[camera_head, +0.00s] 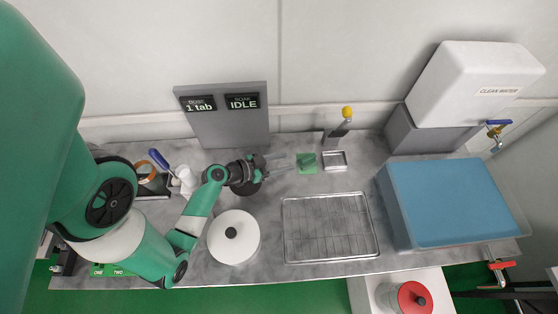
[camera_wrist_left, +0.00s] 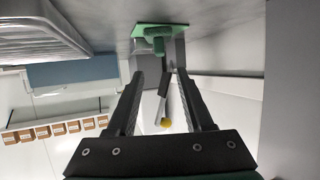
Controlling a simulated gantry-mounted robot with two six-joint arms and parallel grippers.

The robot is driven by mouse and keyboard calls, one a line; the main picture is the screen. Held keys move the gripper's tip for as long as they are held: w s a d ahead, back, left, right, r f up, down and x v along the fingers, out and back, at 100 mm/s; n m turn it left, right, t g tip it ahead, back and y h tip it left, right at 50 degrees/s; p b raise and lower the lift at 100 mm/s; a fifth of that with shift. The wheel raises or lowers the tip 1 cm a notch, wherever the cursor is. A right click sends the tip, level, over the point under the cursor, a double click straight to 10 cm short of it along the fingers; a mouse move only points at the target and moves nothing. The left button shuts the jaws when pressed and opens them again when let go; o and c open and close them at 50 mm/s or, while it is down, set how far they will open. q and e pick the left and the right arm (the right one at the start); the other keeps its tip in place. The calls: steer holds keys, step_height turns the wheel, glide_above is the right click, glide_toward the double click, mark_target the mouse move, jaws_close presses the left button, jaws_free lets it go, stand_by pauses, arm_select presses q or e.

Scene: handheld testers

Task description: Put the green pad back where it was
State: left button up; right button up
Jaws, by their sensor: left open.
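The green pad (camera_head: 306,163) is a small flat square on the grey counter, near the back and just left of a small metal tray. A darker green raised part shows on it. In the left wrist view the green pad (camera_wrist_left: 180,28) is ahead of the fingertips, with a green knob-like part hanging in view from it. My left gripper (camera_head: 283,163) is open and empty, just left of the pad with its fingers pointing at it. In the left wrist view my left gripper (camera_wrist_left: 161,74) has a clear gap between its fingers. My right gripper is not in view.
A metal tray (camera_head: 335,168) and a yellow-topped item (camera_head: 347,112) stand right of the pad. A wire rack (camera_head: 284,225), a white lidded pot (camera_head: 232,254) and a blue-topped bin (camera_head: 445,200) surround the area. A grey display panel (camera_head: 228,130) stands behind the arm.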

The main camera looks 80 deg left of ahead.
arm_select(q)
steer(key=shift+v, duration=0.95)
steer(key=w+a+r+m+t, duration=0.2)
steer(key=w+r+m, duration=0.1)
steer(key=w+r, duration=0.9)
steer(key=w+d+r+m+t+h, duration=0.1)
steer(key=w+d+r+t, duration=0.2)
steer(key=r, duration=0.6)
steer(key=w+d+r+m+t+h, duration=0.1)
steer(key=w+d+r, duration=0.3)
steer(key=r, duration=0.5)
steer(key=w+d+r+t+h, duration=0.15)
steer(key=d+r, duration=0.25)
steer(key=r, duration=0.4)
steer(key=d+r+t, duration=0.2)
steer(key=d+r, duration=0.2)
steer(key=r, duration=0.4)
steer(key=s+d+r+n+t+h, duration=0.1)
steer(key=s+d+r+t, duration=0.3)
steer(key=r, duration=0.4)
steer(key=s+d+r+t+h, duration=0.1)
steer(key=s+d+r, duration=0.35)
steer(key=r, duration=0.45)
step_height(320, 180, up, 35)
steer(key=p, duration=3.6)
steer(key=shift+w+d+r, duration=0.2)
steer(key=shift+w+d, duration=0.2)
steer(key=shift+w, duration=0.1)
